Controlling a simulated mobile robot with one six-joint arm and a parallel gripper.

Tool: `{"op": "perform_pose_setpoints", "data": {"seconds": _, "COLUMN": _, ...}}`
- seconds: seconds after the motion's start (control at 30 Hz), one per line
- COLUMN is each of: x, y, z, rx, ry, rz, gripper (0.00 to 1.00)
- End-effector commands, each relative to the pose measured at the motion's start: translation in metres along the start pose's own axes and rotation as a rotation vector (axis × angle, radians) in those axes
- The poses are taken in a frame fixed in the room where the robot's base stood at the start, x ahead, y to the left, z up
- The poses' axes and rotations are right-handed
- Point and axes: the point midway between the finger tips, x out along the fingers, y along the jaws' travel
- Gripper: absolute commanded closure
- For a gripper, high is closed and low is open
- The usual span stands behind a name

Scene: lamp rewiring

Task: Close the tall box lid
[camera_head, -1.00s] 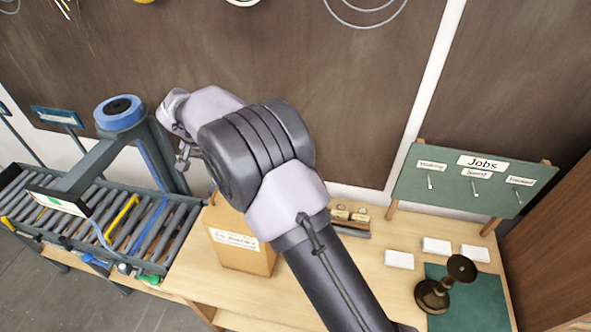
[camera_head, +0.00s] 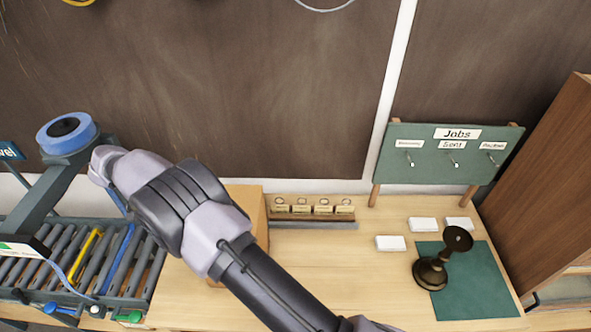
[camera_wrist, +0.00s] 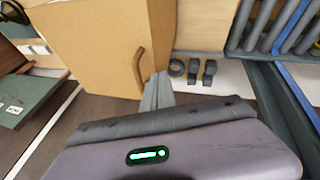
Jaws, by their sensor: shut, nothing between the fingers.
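The tall box (camera_head: 247,200) is tan and stands on the bench, mostly hidden behind my arm in the head view. In the wrist view a large plain tan face of the box (camera_wrist: 90,40) fills the upper left and centre. A brown curved handle (camera_wrist: 138,68) sticks out from its lower right edge. My gripper (camera_wrist: 157,90) is shut and empty, its grey fingertips just right of the handle; I cannot tell whether they touch the box. The gripper is hidden in the head view. I cannot tell how far open the lid is.
A roller conveyor (camera_head: 100,265) with a blue-ringed post (camera_head: 67,133) stands left. At right are a dark lamp base (camera_head: 432,272) on a green mat (camera_head: 475,285), white blocks (camera_head: 391,243) and a jobs board (camera_head: 450,165).

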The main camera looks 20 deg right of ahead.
Motion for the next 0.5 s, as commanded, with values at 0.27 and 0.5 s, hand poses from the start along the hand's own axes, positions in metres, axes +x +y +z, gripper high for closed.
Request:
{"op": "perform_pose_setpoints", "data": {"seconds": 0.27, "x": 0.0056, "y": -0.0006, "z": 0.0019, "rx": 0.001, "ry": 0.001, "rz": -0.001, "gripper": 1.00}}
{"op": "perform_pose_setpoints", "data": {"seconds": 0.5, "x": 0.0055, "y": -0.0005, "z": 0.0019, "rx": 0.001, "ry": 0.000, "rz": -0.001, "gripper": 1.00}}
